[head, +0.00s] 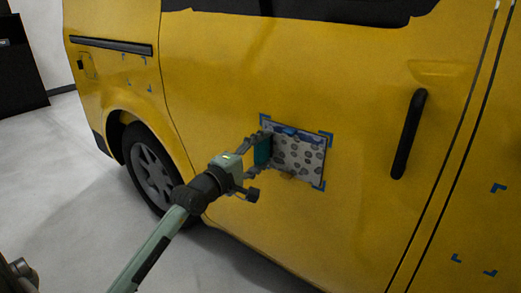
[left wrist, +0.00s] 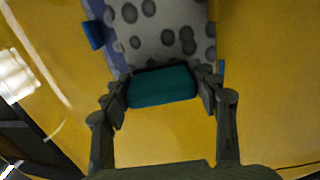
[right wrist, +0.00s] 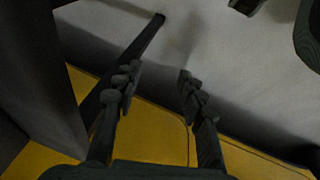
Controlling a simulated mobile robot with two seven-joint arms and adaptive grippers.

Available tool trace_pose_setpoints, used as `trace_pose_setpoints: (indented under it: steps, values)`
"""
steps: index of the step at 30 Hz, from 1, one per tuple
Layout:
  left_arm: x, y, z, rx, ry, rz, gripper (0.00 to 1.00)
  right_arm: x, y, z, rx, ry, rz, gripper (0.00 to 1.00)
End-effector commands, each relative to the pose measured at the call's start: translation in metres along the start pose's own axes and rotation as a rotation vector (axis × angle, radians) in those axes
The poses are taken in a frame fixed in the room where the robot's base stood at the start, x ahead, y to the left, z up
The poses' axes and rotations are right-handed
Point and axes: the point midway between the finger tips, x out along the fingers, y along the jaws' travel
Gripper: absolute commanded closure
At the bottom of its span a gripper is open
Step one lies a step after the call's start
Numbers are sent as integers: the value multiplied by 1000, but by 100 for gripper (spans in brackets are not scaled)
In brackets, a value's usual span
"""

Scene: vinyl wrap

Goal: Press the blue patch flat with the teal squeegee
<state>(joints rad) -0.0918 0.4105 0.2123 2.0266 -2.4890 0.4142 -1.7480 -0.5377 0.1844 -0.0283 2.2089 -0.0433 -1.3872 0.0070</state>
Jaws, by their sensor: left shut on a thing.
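The patch (head: 303,157) is on the side of the yellow van, with blue corner marks around it. It is mostly pale grey with dark round spots, and blue shows along its top and left edges. The left wrist view shows its spotted surface (left wrist: 165,30) with a blue strip at the left. My left gripper (left wrist: 163,88) is shut on the teal squeegee (head: 262,151), at the patch's left part in the head view. I cannot tell whether the squeegee touches the patch. My right gripper (right wrist: 158,76) is open and empty; it is out of the head view.
The yellow van door (head: 220,70) surrounds the patch. A black door handle (head: 408,134) sticks out to the right. A wheel (head: 151,165) is at the lower left, and other blue corner marks (head: 498,187) are on the van. The grey floor is open at left.

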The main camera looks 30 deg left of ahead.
Motion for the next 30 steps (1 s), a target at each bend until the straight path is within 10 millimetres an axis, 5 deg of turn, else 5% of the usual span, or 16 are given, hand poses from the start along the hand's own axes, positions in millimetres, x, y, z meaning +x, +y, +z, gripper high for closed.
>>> trace_pose_setpoints:
  steps: [30]
  values:
    - [0, 1, 39, -3, -2, 0, 64, -16, 3, -5, 0, 0, 0, 60]
